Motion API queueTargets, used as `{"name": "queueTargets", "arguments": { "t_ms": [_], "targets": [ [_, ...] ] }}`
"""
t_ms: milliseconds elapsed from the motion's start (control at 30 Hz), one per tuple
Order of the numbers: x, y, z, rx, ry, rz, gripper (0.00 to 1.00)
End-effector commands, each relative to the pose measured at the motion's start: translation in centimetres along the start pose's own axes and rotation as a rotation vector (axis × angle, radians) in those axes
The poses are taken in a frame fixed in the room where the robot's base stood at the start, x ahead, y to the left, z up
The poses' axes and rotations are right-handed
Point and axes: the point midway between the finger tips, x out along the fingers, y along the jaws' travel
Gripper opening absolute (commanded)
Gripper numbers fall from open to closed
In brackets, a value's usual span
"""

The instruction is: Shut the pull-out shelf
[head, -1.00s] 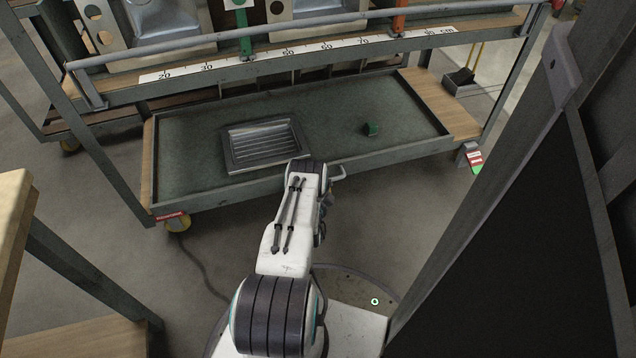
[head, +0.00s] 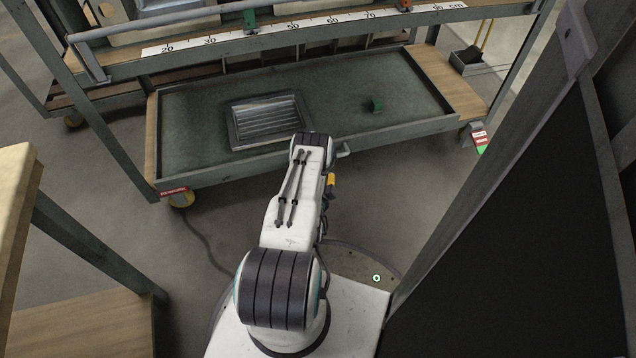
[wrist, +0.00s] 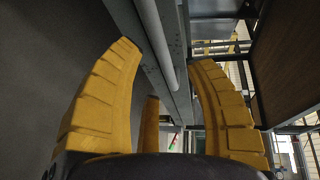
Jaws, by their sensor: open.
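The pull-out shelf (head: 195,182) is a low, green-lined tray with a grey rim. It stands pulled out from under the bench, at the upper middle of the head view. A grey handle (head: 345,151) shows on its front edge, partly hidden by my arm. My gripper is at this front edge; in the head view only a bit of yellow finger shows beside my arm. In the wrist view my gripper (wrist: 165,55) is open, its yellow fingers spread. A pale grey bar (wrist: 158,35) passes between the fingertips; I cannot tell whether they touch it.
A ribbed metal sink insert (head: 268,122) and a small green block (head: 376,105) lie on the shelf. A dark panel (head: 520,240) stands close on the right, a wooden-topped bench (head: 18,190) on the left. A cable (head: 205,248) lies on the floor.

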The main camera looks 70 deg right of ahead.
Motion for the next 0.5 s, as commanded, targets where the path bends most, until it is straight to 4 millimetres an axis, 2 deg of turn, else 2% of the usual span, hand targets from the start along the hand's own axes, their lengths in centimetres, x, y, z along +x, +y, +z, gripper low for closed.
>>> {"name": "queueTargets", "arguments": {
  "t_ms": [200, 500],
  "targets": [
    [-3.1, 0.1, 0.1, 0.000, -0.001, 0.003, 0.50],
    [-5.1, 0.0, 0.1, 0.000, -0.002, 0.000, 0.50]
  ]
}}
